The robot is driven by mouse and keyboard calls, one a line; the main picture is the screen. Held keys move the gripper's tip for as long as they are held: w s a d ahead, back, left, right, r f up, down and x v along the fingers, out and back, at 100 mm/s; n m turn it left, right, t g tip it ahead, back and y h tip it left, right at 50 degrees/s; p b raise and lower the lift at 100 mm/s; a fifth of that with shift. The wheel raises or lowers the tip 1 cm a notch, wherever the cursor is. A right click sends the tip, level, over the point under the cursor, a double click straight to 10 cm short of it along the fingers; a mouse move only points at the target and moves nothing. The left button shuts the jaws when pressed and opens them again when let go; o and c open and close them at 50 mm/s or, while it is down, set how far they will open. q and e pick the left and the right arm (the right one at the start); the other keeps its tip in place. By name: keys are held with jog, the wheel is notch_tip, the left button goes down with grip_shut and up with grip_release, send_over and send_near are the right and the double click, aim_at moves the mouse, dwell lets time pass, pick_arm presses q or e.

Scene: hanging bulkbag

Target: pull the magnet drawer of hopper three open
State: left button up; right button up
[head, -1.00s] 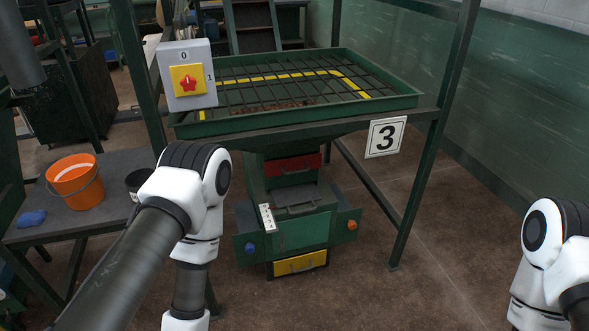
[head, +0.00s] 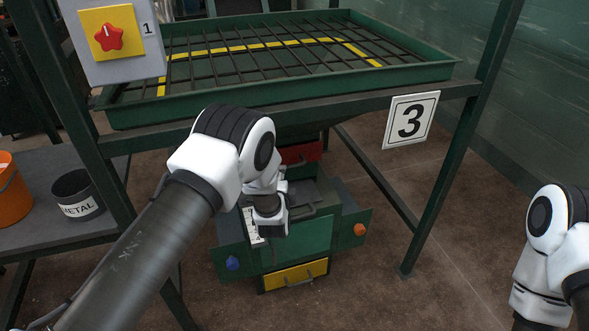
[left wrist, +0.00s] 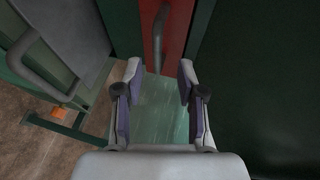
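Under the green hopper marked by the number 3 plate (head: 410,120), a red drawer front (head: 302,152) shows partly behind my left arm. In the left wrist view it is a red upright panel (left wrist: 178,35) with a dark bar handle (left wrist: 158,30). No label on it is readable. My left gripper (left wrist: 160,82) is open and empty, its two fingers pointing toward the red panel, with the handle ahead between the fingertips and apart from them. The head view hides its fingers behind the wrist. My right arm shows at the right edge; its gripper is out of view.
A yellow drawer (head: 295,275) is at the machine's base. A grey lid with a handle (left wrist: 60,45) is left in the wrist view. A hopper post (head: 70,110), a switch box (head: 108,42) and a bench with a METAL pot (head: 78,195) stand left. Floor at right is clear.

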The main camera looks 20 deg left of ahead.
aim_at(291, 167)
pick_arm(q)
jog(key=shift+t, duration=0.4)
jog(key=w+b, duration=0.1)
jog(key=w, duration=0.1)
jog(key=w+f+b, duration=0.1)
jog(key=w, duration=0.2)
jog(key=w+f+b, duration=0.1)
jog(key=w, duration=0.2)
jog(key=shift+d+f, duration=0.1)
jog(key=shift+f, duration=0.05)
jog(key=shift+w, duration=0.4)
pick_arm(e)
notch_tip(291, 167, down, 5)
jog(key=shift+w+r, duration=0.1)
pick_arm(q)
grip_shut()
